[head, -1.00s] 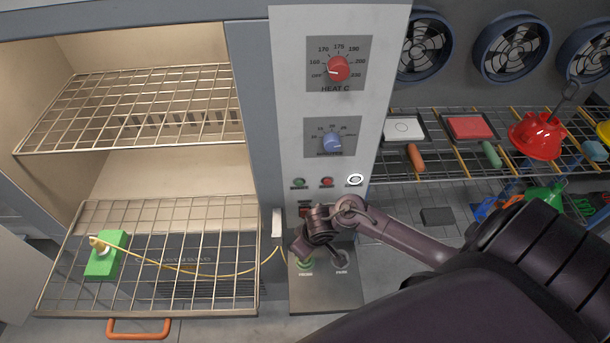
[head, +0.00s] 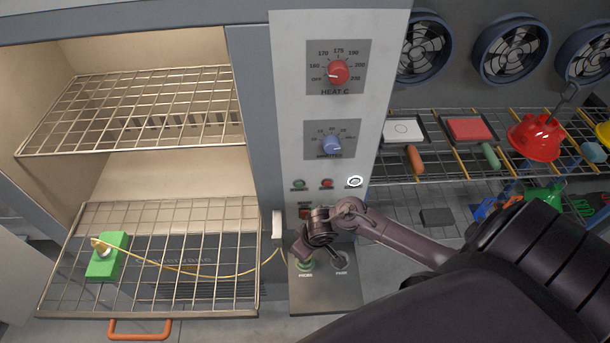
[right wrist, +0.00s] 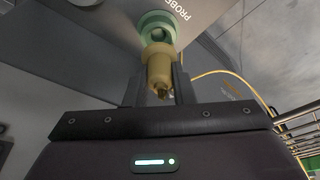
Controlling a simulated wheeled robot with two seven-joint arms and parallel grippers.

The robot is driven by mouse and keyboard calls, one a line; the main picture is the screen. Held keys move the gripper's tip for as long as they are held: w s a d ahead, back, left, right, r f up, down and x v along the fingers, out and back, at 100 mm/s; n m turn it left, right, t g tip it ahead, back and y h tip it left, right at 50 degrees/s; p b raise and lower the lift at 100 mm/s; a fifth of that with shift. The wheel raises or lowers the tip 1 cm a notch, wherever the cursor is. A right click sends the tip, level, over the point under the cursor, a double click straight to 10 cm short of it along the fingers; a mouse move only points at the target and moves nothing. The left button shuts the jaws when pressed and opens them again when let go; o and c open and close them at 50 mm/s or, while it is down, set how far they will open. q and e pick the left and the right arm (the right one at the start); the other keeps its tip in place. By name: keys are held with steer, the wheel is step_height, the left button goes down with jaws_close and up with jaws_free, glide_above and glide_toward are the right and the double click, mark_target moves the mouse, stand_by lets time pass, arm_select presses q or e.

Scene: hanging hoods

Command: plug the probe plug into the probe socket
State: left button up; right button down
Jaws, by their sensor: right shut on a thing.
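The probe plug (right wrist: 160,68), a yellow-tan cylinder, is between the fingers of my right gripper (right wrist: 158,84), which is shut on it. In the right wrist view the plug's far end meets the green ring of the probe socket (right wrist: 157,22); I cannot tell how deep it sits. In the head view the socket's green ring (head: 305,266) shows low on the control panel, just below my right wrist, and the plug is hidden there. The yellow cable (head: 205,275) runs from a probe in a green block (head: 112,266) towards my right gripper. My left gripper is not in view.
A second, dark socket (head: 341,261) is right of the probe socket. The pulled-out lower rack (head: 215,212) with an orange handle (head: 139,330) lies left of the panel. Red (head: 338,71) and blue (head: 331,144) knobs are above. A wire shelf (head: 453,178) with tools stands right.

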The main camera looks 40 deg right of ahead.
steer(key=shift+f+b, duration=0.95)
steer(key=shift+f, duration=0.7)
steer(key=c, duration=1.1)
jaws_free()
steer(key=shift+c, duration=0.2)
steer(key=p+v, duration=0.1)
steer(key=v, duration=0.6)
steer(key=shift+r+p, duration=0.35)
steer(key=shift+r, duration=0.05)
steer(key=shift+s, duration=0.1)
